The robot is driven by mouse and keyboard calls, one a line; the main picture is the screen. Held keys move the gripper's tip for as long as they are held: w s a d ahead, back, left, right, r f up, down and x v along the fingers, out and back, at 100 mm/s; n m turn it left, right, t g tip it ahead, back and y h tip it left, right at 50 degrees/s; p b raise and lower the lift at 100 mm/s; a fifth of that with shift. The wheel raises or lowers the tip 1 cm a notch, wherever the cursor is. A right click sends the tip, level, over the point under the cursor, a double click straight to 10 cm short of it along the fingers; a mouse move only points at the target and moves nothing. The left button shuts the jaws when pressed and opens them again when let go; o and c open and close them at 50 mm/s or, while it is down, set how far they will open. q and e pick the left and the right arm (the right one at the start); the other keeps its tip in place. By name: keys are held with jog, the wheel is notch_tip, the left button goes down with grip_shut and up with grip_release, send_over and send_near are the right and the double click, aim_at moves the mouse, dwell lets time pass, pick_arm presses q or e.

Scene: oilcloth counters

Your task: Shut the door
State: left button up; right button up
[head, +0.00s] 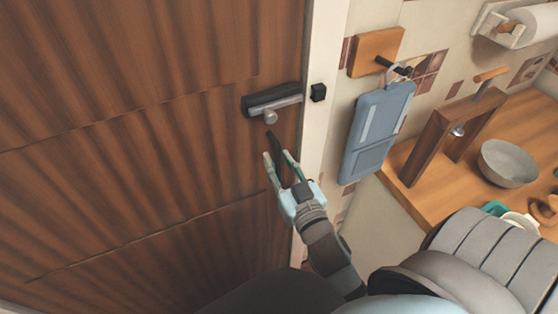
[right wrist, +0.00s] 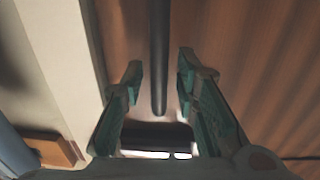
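The brown wooden door (head: 140,130) fills the left of the head view. Its edge lies close along the white door frame (head: 325,60); I cannot tell whether a gap is left. A dark and grey door handle (head: 272,100) is near that edge. My right gripper (head: 275,155) is open just below the handle, in front of the door. In the right wrist view its fingers (right wrist: 160,75) are apart, with a dark bar (right wrist: 159,60) showing between them; contact is not clear. My left gripper is out of view.
A small black block (head: 318,92) sits on the door frame. Right of it, a blue board (head: 375,130) hangs from a wooden wall peg (head: 376,50). A wooden counter (head: 410,170) with a grey bowl (head: 508,163) stands at the right.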

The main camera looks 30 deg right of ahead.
jog(key=shift+r, duration=0.1)
jog(key=s+a, duration=0.1)
jog(key=s, duration=0.6)
jog(key=shift+s+a, duration=0.2)
jog(key=shift+s, duration=0.05)
jog(key=shift+w, duration=0.1)
